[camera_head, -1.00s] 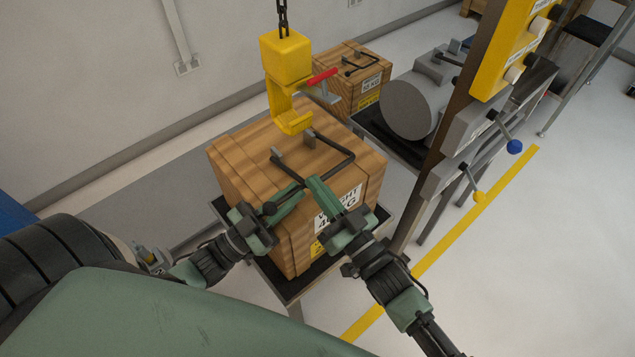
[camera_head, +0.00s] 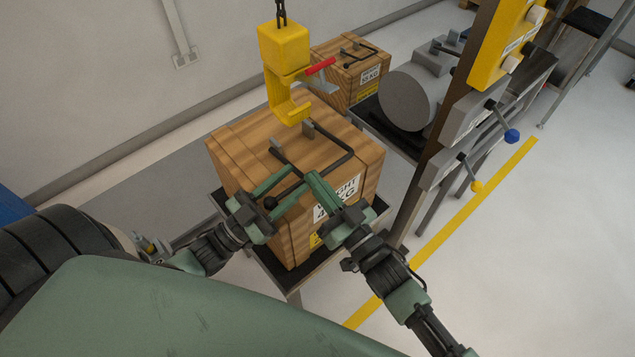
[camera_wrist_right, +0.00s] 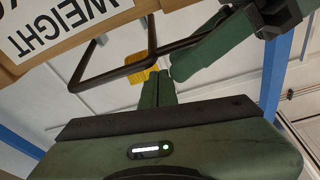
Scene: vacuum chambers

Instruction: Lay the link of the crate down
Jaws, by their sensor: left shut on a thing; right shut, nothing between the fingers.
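The wooden crate (camera_head: 232,160) with a white weight label stands on a dark-topped stand. Its link (camera_head: 340,161), a dark bent bar, is hinged at two grey lugs on the lid. In the right wrist view the link (camera_wrist_right: 112,74) sits clear of the crate's edge. My left gripper (camera_head: 291,178) is at the link's near left end, its fingers on either side of the bar, by a dark knob. My right gripper (camera_head: 312,177) is shut and empty beside it, near the link's front bar. Its fingertips (camera_wrist_right: 158,76) also show in the wrist view. Contact with the link is unclear.
A yellow hook (camera_head: 287,100) on a chain hangs just above the crate's lid, behind the link. A second crate (camera_head: 339,86) and a grey cylindrical machine (camera_head: 408,98) stand behind. A post with a yellow control box (camera_head: 500,48) and levers stands right.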

